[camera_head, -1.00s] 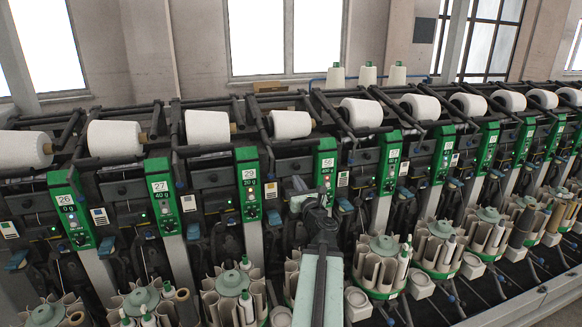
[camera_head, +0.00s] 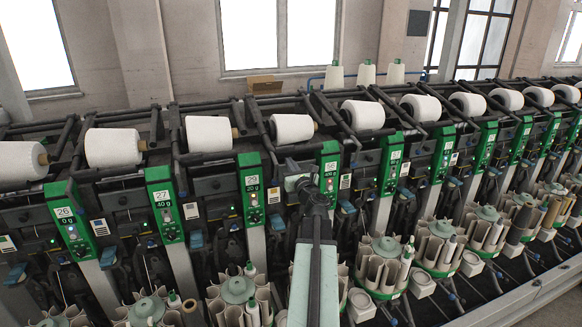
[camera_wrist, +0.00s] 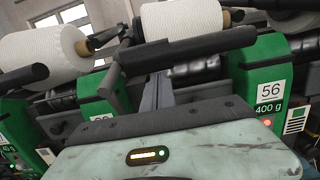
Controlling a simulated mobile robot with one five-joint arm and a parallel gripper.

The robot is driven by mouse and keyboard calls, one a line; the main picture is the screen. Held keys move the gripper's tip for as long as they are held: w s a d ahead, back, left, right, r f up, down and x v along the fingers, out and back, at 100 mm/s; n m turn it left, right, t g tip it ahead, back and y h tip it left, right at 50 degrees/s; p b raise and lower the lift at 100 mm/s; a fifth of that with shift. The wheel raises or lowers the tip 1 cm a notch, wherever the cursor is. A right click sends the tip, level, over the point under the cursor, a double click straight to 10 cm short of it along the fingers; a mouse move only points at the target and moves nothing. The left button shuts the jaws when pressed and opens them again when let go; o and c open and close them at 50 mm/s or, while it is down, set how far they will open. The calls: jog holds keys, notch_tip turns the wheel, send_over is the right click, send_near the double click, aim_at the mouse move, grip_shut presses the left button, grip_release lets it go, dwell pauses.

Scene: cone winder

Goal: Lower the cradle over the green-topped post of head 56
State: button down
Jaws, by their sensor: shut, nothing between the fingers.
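The green-topped post of head 56 (camera_head: 328,172) stands just right of my gripper in the head view. In the wrist view its green housing (camera_wrist: 259,58) is at the right, with the "56, 400 g" label facing me. A dark cradle bar (camera_wrist: 190,50) runs across in front of a white cone (camera_wrist: 180,22), its right end close to the top of the green housing. I cannot tell whether they touch. My gripper (camera_head: 298,178) is shut and empty, in front of the machine just left of the post. Its pale green body fills the lower wrist view; its fingertips are not clear there.
Head 29's green post (camera_head: 250,186) is close on the left and head 57's (camera_head: 391,163) is on the right. White cones line the top. Round bobbin magazines (camera_head: 384,262) stand low in front, beside and below my arm.

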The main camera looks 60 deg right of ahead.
aim_at(290, 151)
jog(key=r+p, duration=0.1)
jog(key=r, duration=0.1)
jog(key=s+r+p, duration=0.1)
jog(key=r+p, duration=0.1)
jog(key=shift+s+a+r+p, duration=0.1)
jog(key=shift+a+r+p, duration=0.1)
jog(key=shift+p, duration=0.1)
jog(key=shift+f, duration=0.2)
